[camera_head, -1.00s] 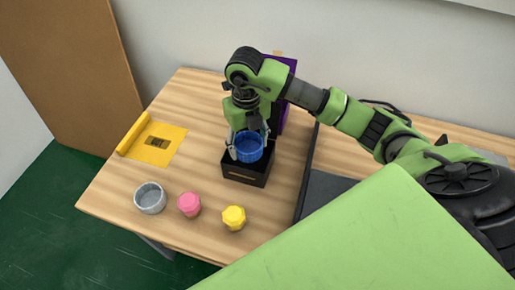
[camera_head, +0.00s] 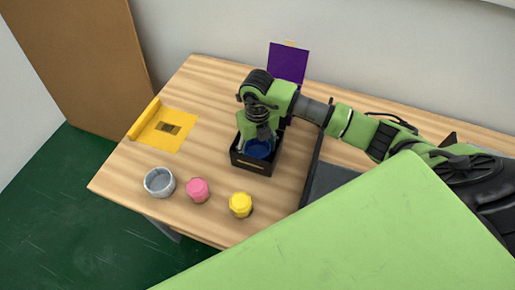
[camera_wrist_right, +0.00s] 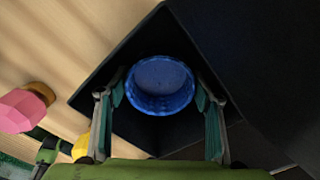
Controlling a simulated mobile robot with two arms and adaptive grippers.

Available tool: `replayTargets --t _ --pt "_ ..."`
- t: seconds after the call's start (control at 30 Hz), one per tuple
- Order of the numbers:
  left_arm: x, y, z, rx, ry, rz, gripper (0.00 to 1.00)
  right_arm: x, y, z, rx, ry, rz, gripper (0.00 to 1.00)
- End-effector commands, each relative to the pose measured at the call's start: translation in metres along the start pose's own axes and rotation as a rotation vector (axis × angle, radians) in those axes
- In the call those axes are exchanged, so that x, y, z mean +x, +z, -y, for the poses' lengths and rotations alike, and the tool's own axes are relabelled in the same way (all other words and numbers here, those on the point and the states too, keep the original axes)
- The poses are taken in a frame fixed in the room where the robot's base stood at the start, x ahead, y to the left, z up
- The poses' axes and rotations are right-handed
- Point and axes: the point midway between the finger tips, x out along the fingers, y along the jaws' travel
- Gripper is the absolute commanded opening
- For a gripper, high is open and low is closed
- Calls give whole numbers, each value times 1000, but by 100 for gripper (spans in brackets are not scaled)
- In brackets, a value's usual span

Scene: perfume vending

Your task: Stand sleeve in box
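The black open box (camera_head: 250,165) stands on the wooden table, under my right gripper. The blue round sleeve (camera_head: 258,150) is upright and down inside the box, its rim about level with the box walls. In the right wrist view the sleeve (camera_wrist_right: 160,85) sits between the two fingers of my right gripper (camera_wrist_right: 160,92), one fingertip against each side. The gripper points down into the box (camera_wrist_right: 140,45) and looks shut on the sleeve. The sleeve's base is hidden, so I cannot tell whether it touches the floor. My left gripper is not in view.
A grey ring-shaped cup (camera_head: 159,182), a pink cap (camera_head: 197,190) and a yellow cap (camera_head: 240,205) stand near the table's front edge. A yellow plate (camera_head: 160,140) lies at the left. A purple panel (camera_head: 288,62) rises behind my right arm. A dark tray (camera_head: 330,180) is at the right.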

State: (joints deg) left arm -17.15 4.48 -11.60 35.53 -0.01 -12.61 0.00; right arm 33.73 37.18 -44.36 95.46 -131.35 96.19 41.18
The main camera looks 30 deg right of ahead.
Motion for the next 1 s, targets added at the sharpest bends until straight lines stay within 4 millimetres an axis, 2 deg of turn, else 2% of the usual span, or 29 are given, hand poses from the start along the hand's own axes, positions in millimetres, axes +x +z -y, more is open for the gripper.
replayTargets --t 0.47,0.57,0.8,1.0 --pt "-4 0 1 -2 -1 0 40 -6 0 0 0 0 0 72" --pt "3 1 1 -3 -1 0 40 -19 2 0 0 1 5 72" --pt "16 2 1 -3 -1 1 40 -70 2 0 0 0 6 72" --pt "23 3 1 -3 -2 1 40 -106 1 0 0 1 3 72"
